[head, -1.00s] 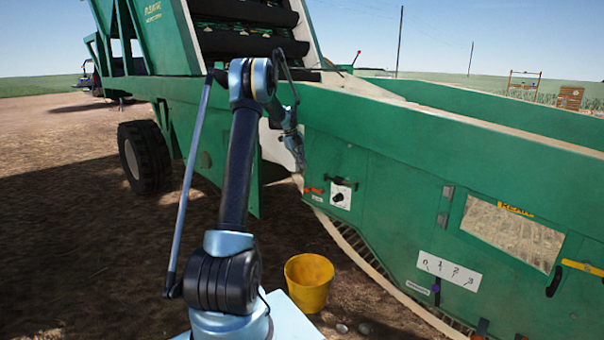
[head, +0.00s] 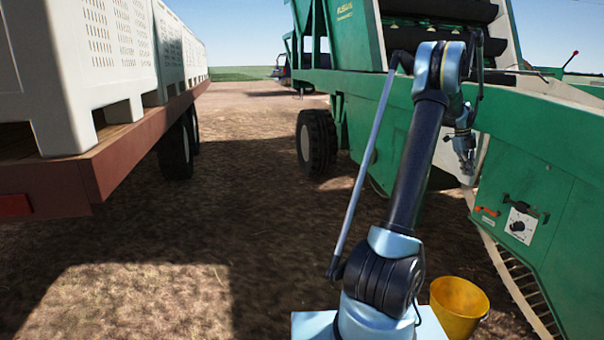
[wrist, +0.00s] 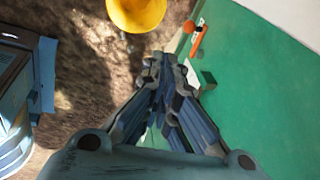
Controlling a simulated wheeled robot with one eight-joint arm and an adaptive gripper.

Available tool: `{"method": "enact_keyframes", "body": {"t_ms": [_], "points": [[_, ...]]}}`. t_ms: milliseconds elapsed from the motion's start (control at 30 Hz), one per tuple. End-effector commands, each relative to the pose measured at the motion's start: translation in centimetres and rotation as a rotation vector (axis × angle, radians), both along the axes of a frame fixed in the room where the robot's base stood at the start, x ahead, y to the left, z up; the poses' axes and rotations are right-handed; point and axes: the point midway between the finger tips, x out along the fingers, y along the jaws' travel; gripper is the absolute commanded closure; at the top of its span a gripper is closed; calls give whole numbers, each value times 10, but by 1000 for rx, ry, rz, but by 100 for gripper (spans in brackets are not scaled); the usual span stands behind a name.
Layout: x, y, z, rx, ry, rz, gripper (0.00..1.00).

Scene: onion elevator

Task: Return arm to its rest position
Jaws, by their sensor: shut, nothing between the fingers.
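My gripper (head: 466,160) hangs below the end of my raised arm, in front of the green onion elevator (head: 560,140). In the wrist view my gripper (wrist: 165,70) has its fingertips together, with nothing between them. The elevator's green side panel (wrist: 265,90) fills the right of that view. An orange handle (wrist: 198,38) on the panel shows just past the fingertips. In the head view my arm stands bent, its elbow up and its forearm end folded down on the right.
A yellow bucket (head: 458,306) stands on the ground to the right of my base; it also shows in the wrist view (wrist: 136,10). A control dial (head: 519,226) is on the elevator side. A trailer (head: 110,165) with white crates (head: 85,60) stands at left. The ground between is clear.

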Motion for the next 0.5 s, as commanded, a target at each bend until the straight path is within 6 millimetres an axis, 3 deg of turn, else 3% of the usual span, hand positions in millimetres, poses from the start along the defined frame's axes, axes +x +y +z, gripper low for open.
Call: {"method": "enact_keyframes", "body": {"t_ms": [100, 500], "points": [[-4, 44, 20, 22, 15, 146, 100], [-39, 175, 67, 76, 68, 641, 100]]}}
